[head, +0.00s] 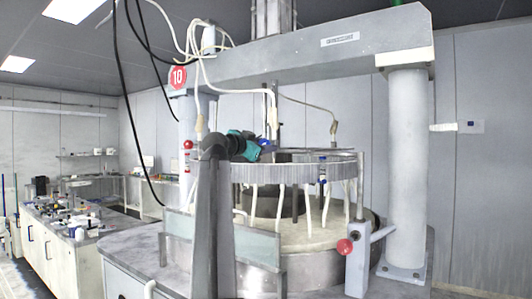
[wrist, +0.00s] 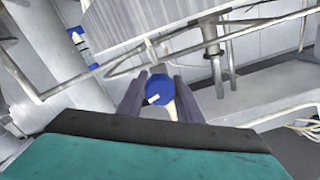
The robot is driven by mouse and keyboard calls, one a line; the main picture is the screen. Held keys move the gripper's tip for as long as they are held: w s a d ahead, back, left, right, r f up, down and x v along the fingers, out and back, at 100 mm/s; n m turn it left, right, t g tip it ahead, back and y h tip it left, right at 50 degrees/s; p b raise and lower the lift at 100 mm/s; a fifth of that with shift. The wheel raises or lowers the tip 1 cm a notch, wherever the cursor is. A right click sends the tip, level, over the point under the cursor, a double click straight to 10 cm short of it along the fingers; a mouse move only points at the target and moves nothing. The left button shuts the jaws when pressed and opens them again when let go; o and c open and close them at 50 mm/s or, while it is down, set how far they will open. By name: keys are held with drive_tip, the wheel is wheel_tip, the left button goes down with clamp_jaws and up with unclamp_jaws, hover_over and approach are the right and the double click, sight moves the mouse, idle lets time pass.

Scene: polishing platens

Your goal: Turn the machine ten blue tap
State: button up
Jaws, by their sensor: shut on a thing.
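The machine carries a red round sign (head: 178,77) reading 10. In the wrist view a round blue tap (wrist: 157,88) with a small white mark sits between the two grey fingers of my gripper (wrist: 160,79). The fingers are closed on its sides. In the head view my teal gripper body (head: 244,147) reaches to the left part of the machine's ring (head: 290,171). A blue spot shows at its tip, too small to tell whether it is the tap. Another blue fitting (head: 322,158) is at the ring's front right, apart from my gripper.
Pale hoses (head: 254,200) hang under the ring above the round platen (head: 300,236). A thick column (head: 407,165) stands at right. A red knob (head: 345,246) is at the front right. A cluttered bench (head: 60,225) stands at left. Thin rails (wrist: 120,70) cross near my fingers.

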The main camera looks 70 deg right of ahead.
drive_tip(key=shift+s+f, duration=0.1)
idle(0.3)
drive_tip(key=o, duration=1)
drive_tip(key=shift+o, duration=0.2)
drive_tip(key=shift+a, duration=0.1)
drive_tip(key=b+v, duration=0.1)
drive_tip(key=v, duration=1.2)
drive_tip(key=shift+a, duration=0.3)
